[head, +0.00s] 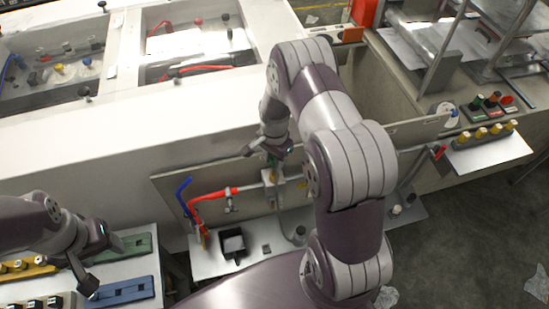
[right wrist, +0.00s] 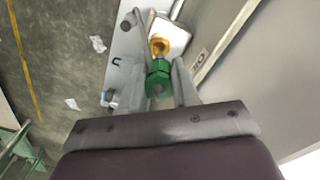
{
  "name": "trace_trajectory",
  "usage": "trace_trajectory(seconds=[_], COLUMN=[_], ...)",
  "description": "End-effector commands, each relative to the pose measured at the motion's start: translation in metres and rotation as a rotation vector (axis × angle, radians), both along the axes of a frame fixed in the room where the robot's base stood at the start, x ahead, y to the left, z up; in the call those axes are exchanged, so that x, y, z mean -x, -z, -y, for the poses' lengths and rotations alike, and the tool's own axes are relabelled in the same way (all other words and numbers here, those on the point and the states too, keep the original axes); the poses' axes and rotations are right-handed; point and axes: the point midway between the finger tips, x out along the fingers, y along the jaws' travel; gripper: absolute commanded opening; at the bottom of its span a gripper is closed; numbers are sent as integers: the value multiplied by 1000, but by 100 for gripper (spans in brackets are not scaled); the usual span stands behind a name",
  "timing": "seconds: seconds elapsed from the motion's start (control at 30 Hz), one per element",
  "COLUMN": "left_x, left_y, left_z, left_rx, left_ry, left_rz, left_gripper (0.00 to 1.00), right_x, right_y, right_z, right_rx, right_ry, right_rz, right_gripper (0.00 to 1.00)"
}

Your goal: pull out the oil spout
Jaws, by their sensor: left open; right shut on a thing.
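The oil spout appears to be the green knurled piece (right wrist: 158,78) above a brass fitting (right wrist: 159,45) in the right wrist view. My right gripper (right wrist: 160,80) is shut on the green piece, with a finger on each side of it. In the head view my right gripper (head: 268,150) is at the fitting assembly on the low panel in the middle, and the spout is mostly hidden by it. I cannot tell whether the green piece is still seated in the brass fitting. My left gripper (head: 98,262) is open and empty above the left console.
A red pipe (head: 215,194) and a blue pipe (head: 184,190) run left of the fitting. A small black open box (head: 232,243) sits on the lower shelf. Green (head: 136,245) and blue (head: 130,290) blocks lie on the left console. A white machine body (head: 110,140) stands behind.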

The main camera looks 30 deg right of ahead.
Motion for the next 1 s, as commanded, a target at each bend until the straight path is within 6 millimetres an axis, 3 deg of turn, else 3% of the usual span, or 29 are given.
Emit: trace_trajectory(seconds=[0.37, 0.7, 1.0], left_x=[0, 0, 0], left_y=[-4, -26, -24], left_z=[0, 0, 0], left_rx=[0, 0, 0], left_ry=[0, 0, 0], left_rz=[0, 0, 0], left_gripper=[60, 60, 60], right_x=[0, 0, 0], right_y=[-4, -34, -32], right_z=[0, 0, 0], right_rx=[0, -1, -1], right_ry=[0, 0, -3], right_rz=[0, -1, -1], right_gripper=[0, 0, 0])
